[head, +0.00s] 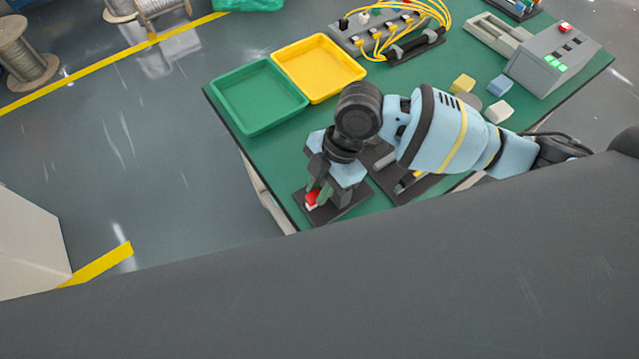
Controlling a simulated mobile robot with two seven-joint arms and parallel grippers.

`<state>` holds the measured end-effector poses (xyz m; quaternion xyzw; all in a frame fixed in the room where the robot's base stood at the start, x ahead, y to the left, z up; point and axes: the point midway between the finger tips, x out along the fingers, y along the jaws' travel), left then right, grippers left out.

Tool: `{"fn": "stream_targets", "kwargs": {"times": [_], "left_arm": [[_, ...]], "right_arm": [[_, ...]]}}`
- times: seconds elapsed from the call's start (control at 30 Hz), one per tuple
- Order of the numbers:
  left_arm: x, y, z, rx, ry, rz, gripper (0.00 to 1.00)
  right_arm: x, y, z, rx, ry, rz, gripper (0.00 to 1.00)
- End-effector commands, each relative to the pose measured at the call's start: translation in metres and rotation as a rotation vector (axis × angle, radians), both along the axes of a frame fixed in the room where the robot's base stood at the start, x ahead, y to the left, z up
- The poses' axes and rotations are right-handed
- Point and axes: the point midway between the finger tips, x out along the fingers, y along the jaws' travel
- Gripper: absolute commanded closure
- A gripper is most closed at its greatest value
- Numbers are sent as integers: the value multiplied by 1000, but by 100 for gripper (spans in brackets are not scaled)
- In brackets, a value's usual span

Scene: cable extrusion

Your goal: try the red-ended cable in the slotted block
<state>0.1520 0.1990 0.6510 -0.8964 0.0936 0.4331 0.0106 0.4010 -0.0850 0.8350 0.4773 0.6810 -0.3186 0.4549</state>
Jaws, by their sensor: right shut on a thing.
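My right arm comes in from the right, and its gripper (318,190) points down at the near left corner of the green table. It is shut on the red-ended cable, whose red end (312,198) shows with a pale tip beside the fingers. A dark block on a black plate (345,207), which looks like the slotted block, is right under and behind the gripper. The gripper and wrist hide most of it, so I cannot tell whether the red end is in a slot or only beside it. My left gripper is out of view.
A green tray (258,128) and a yellow tray (353,71) stand on the table's far left. A dark holder (410,192) lies right of the gripper. Yellow, blue and white blocks, a grey button console (545,75) and a yellow-cabled panel (352,37) stand farther back.

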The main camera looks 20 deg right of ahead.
Motion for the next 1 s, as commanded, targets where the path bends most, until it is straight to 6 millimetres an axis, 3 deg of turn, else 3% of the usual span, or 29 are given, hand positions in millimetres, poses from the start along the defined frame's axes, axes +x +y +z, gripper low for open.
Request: {"fn": "stream_targets", "kwargs": {"times": [0.27,0.3,0.5,0.77,1.0], "left_arm": [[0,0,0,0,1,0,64],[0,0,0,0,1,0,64],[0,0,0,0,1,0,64],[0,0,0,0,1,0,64],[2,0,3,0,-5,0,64]], "right_arm": [[0,0,0,0,0,0,100],[0,0,0,0,0,0,78],[0,0,0,0,0,0,55],[0,0,0,0,0,0,55],[4,-10,25,-1,-4,-2,55]]}}
